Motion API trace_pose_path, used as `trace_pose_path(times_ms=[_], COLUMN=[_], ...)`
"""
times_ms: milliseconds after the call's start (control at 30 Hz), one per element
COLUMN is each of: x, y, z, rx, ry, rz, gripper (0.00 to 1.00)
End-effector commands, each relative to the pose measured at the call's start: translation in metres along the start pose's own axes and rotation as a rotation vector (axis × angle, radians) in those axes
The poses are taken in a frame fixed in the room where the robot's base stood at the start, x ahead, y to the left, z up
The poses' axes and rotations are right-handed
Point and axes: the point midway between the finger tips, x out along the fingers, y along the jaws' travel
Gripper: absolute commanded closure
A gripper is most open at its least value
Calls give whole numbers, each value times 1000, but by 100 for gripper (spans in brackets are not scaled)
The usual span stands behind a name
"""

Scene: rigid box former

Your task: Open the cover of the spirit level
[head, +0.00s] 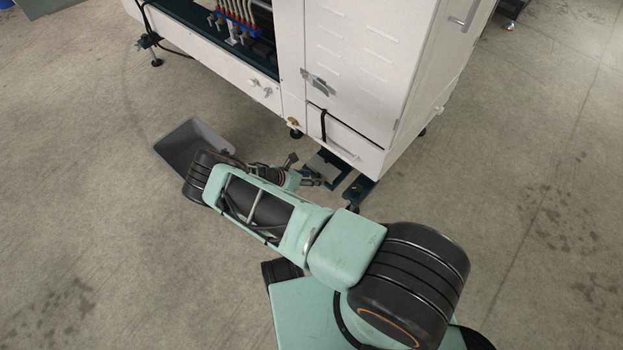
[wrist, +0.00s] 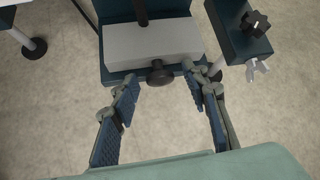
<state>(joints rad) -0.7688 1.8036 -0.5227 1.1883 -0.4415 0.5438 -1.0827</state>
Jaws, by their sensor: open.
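A light grey block (wrist: 135,44), which looks like the cover of the spirit level, sits on a dark teal bracket (wrist: 118,13) in the wrist view. A round black knob (wrist: 158,75) sticks out of its near face. My gripper (wrist: 160,84) is open and empty, one finger on each side of the knob. I cannot tell whether the fingers touch the block. The cover looks shut. In the head view the grey block (head: 326,168) is low beside the white machine, with my gripper (head: 313,176) at its left, partly hidden by my arm.
The white machine cabinet (head: 360,70) rises just behind the block. A dark teal foot with a black knob and silver wing nut (wrist: 245,30) stands close on the right. A grey bin (head: 190,140) is on the floor at left.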

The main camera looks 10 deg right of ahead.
Motion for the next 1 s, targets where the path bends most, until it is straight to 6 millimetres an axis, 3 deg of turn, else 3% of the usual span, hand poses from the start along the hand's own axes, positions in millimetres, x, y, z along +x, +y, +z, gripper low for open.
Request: trace_pose_path(times_ms=[233,600,1000], x=[0,0,-2], y=[0,0,-3], z=[0,0,0], rx=[0,1,-1], ry=[0,1,22], rz=[0,0,3], gripper=[60,100,100])
